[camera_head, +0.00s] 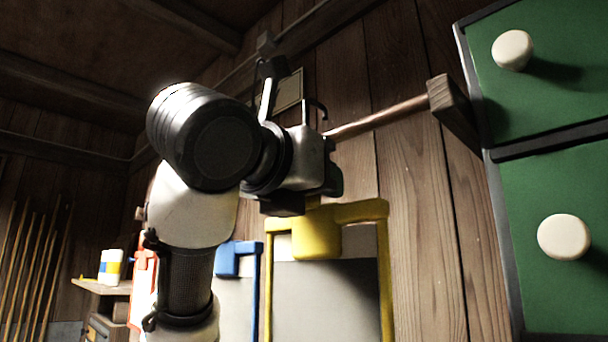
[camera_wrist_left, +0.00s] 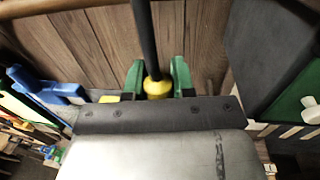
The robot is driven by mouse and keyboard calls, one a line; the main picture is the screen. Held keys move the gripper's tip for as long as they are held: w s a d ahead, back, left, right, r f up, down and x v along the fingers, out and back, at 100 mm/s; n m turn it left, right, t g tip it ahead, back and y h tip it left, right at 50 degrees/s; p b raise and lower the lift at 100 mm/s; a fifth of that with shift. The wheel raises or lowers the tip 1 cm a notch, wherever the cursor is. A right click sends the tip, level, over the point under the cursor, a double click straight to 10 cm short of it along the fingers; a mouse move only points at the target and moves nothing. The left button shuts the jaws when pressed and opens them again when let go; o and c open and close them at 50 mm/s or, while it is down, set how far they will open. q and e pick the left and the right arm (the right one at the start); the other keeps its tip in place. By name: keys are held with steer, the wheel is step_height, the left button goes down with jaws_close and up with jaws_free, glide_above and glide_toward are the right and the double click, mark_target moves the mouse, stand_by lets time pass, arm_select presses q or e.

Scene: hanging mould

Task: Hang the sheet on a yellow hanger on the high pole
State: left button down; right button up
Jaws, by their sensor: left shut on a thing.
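The yellow hanger (camera_head: 372,212) hangs upright below my left gripper (camera_head: 322,178), with a pale grey sheet (camera_head: 325,300) in its frame. In the left wrist view the green fingertips (camera_wrist_left: 158,80) close on the yellow neck (camera_wrist_left: 157,88) of the hanger, with a dark rod rising from it. A thin dark hook (camera_head: 318,106) shows above the gripper in the head view. The high pole (camera_head: 380,118) is copper-brown and runs behind the gripper. I cannot tell whether the hook is over the pole. My right gripper is not in view.
A wooden bracket (camera_head: 455,112) carries the pole's right end beside a green cabinet (camera_head: 550,100) with white knobs. A blue hanger (camera_head: 235,258) with a pale sheet is to the left of the yellow one. A shelf (camera_head: 100,287) stands farther left.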

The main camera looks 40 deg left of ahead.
arm_select(q)
steer(key=shift+w+d+f+b, duration=0.15)
steer(key=shift+w+f, duration=0.25)
steer(key=shift+w, duration=0.55)
steer(key=shift+w+a+f+b, duration=0.1)
steer(key=shift+w+f+b, duration=0.2)
steer(key=shift+w, duration=0.6)
steer(key=shift+f, duration=0.1)
steer(key=shift+d, duration=0.1)
steer(key=c, duration=0.9)
jaws_free()
steer(key=shift+o, duration=0.2)
steer(key=s+b, duration=0.3)
steer(key=s, duration=0.8)
steer(key=shift+d, duration=0.35)
